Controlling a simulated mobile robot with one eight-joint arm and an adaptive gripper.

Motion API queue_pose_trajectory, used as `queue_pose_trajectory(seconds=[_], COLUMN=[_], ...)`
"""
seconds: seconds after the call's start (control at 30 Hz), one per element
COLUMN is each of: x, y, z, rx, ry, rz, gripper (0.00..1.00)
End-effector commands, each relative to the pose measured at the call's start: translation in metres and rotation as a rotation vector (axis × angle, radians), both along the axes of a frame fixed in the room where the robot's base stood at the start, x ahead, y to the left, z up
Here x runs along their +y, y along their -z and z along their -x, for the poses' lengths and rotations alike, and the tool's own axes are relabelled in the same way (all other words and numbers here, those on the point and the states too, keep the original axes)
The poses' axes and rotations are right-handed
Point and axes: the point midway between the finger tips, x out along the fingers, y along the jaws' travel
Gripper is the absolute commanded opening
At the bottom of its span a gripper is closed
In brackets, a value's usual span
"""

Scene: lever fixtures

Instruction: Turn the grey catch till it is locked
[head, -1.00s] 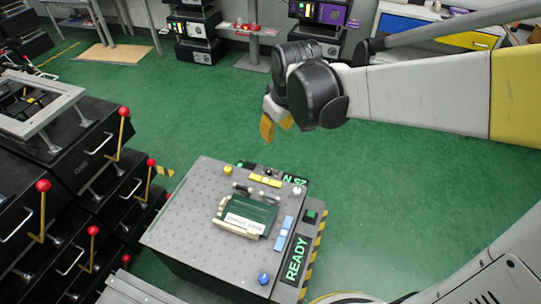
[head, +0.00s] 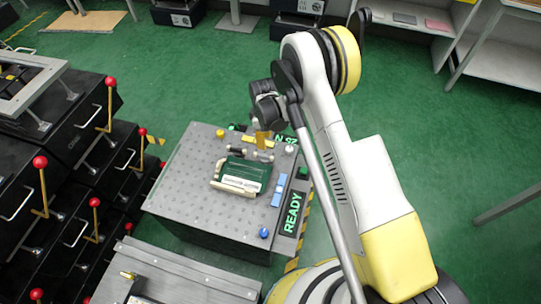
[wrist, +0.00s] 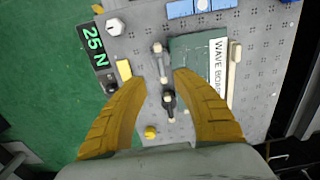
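The grey catch (wrist: 159,62) sits at the edge of a green case (wrist: 191,57) labelled "WAVE BOARD" in the wrist view. It has pale ends and lies roughly lengthwise along the case edge. A similar black catch (wrist: 168,101) is below it in the picture. My gripper (wrist: 160,80) is open above the panel, its two orange fingers spread to either side of the catches, with nothing between them held. Contact cannot be told.
The grey perforated panel (head: 185,185) carries a yellow knob (head: 220,133), a white knob (head: 289,149), a blue knob (head: 263,232) and a blue block (head: 279,190). A display (wrist: 93,46) reads "25 N"; another (head: 291,212) reads "READY". Black cabinets with red-tipped levers (head: 40,162) stand left.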

Motion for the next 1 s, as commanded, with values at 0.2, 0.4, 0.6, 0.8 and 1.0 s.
queue_pose_trajectory(seconds=[0.2,0.4,0.6,0.8,1.0], x=[0.001,0.001,0.001,0.001,0.001], y=[0.029,0.071,0.101,0.111,0.111], z=[0.001,0.001,0.001,0.001,0.001], rx=[0.004,0.004,0.003,0.003,0.003], ry=[-0.008,-0.006,-0.006,-0.006,-0.006], rz=[0.001,0.001,0.001,0.001,0.001], gripper=[0.34,0.34,0.34,0.34,0.34])
